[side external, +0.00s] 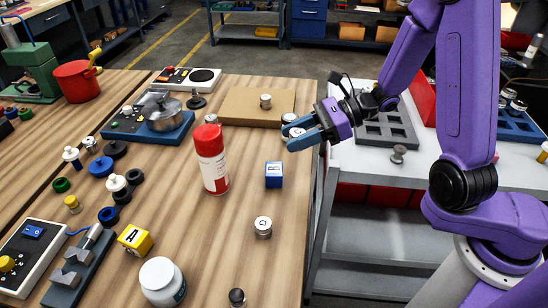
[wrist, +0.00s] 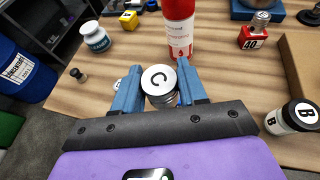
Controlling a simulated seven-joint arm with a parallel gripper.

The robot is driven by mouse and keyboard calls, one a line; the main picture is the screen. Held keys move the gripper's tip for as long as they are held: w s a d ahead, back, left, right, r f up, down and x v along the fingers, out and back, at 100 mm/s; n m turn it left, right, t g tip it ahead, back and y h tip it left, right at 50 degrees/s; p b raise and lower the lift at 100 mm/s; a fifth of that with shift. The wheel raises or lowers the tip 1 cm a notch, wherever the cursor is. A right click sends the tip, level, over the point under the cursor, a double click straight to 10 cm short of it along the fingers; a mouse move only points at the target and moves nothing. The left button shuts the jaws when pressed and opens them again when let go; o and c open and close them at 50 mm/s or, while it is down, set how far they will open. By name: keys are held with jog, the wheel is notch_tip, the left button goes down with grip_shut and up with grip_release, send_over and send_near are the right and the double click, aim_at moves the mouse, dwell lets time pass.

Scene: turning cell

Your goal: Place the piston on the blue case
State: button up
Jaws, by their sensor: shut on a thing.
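My gripper (side external: 300,136) is above the right edge of the wooden table, its blue fingers pointing left. In the wrist view, my gripper (wrist: 162,90) is shut on a silver piston with a white top marked C (wrist: 160,82). In the side view, the fingers partly hide this piston (side external: 297,131). The blue case (side external: 274,175), a small blue block with a pale lettered top, stands on the table below and left of the fingers, apart from the held piston. I cannot make out the blue case in the wrist view.
A red and white spray can (side external: 211,160) stands left of the blue case. Another silver piston (side external: 263,228) stands in front of it. A brown board (side external: 243,106) lies behind, with a small silver cylinder (side external: 265,100) on it. A piston marked B (wrist: 291,117) is at the wrist view's right.

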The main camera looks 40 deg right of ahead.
send_over(274, 169)
notch_tip(274, 169, down, 6)
jog(key=shift+f, duration=1.7)
jog(key=shift+f, duration=0.15)
jog(key=o, duration=1.1)
